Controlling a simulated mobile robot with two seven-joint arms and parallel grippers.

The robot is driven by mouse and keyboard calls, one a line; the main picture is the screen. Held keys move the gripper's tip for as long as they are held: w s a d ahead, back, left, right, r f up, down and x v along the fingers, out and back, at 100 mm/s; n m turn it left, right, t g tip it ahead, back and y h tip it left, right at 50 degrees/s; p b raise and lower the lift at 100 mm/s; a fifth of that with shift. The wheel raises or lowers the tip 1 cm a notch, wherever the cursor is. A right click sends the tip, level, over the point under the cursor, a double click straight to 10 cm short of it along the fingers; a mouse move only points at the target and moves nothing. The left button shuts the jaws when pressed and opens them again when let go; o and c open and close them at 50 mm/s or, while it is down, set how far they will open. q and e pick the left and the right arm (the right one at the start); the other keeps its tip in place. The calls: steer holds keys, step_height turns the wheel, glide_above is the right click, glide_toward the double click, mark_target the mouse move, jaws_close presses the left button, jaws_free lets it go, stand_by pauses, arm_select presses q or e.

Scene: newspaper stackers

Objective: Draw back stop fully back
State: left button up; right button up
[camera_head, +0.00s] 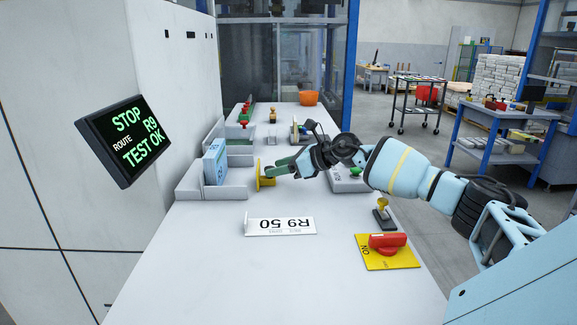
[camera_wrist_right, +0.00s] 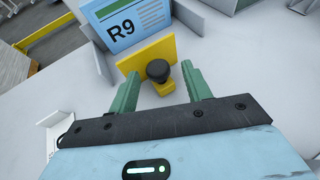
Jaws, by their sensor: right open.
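The stop is a yellow plate (camera_head: 260,174) standing on the white table, with a black knob (camera_wrist_right: 157,70) on a yellow arm behind it. My right gripper (camera_head: 277,168) is low over the table at the stop. In the right wrist view its green fingers (camera_wrist_right: 162,74) are apart, one on each side of the knob, with gaps showing. A blue-and-white pack marked R9 (camera_wrist_right: 124,24) stands beyond the plate; it also shows in the head view (camera_head: 215,163) between grey walls. My left gripper is out of view.
A screen (camera_head: 125,140) reads STOP, ROUTE R9, TEST OK. The front-left tabletop is clear.

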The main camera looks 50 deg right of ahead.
steer(key=shift+s+d+b, duration=0.3)
steer(key=shift+s+b, duration=0.3)
steer(key=shift+s, duration=0.05)
steer(key=shift+s+r+b, duration=0.1)
steer(key=shift+s+b, duration=0.25)
steer(key=shift+b, duration=0.1)
steer(key=s+r+p, duration=0.1)
steer(key=r+p, duration=0.1)
steer(key=p, duration=0.2)
steer(key=shift+s, duration=0.25)
steer(key=p, duration=0.1)
steer(key=s+p, duration=0.1)
steer(key=p, duration=0.1)
steer(key=shift+s+d+r, duration=0.1)
steer(key=shift+d+r, duration=0.1)
steer(key=shift+d, duration=0.15)
steer(key=s+p, duration=0.1)
steer(key=p, duration=0.2)
steer(key=shift+s+d+r+p, duration=0.15)
steer(key=shift+d+p, duration=0.05)
steer(key=shift+p, duration=0.15)
steer(key=shift+s+d+r+p, duration=0.1)
steer(key=shift+s+p, duration=0.25)
steer(key=shift+p, duration=0.4)
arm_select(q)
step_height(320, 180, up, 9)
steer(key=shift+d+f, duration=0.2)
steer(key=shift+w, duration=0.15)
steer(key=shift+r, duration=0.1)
